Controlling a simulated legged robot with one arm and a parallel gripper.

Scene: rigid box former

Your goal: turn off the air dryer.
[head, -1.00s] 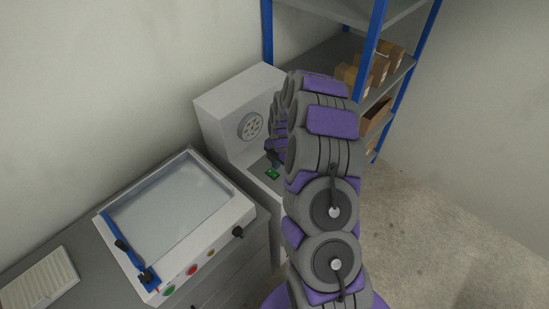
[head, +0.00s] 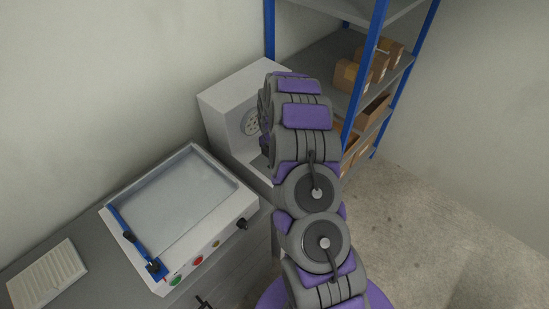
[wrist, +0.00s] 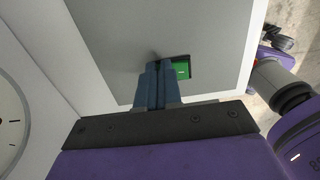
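The fingertips are just left of the green switch and overlap the frame's left part. I cannot tell whether they touch it. In the head view my arm hides the switch.
A machine with a glassy top (head: 175,200) and colored buttons stands left of the dryer on a grey cabinet. A white ribbed tray (head: 48,275) lies farther left. A blue-posted shelf (head: 362,75) with cardboard boxes stands behind at right. Open floor (head: 430,215) lies to the right.

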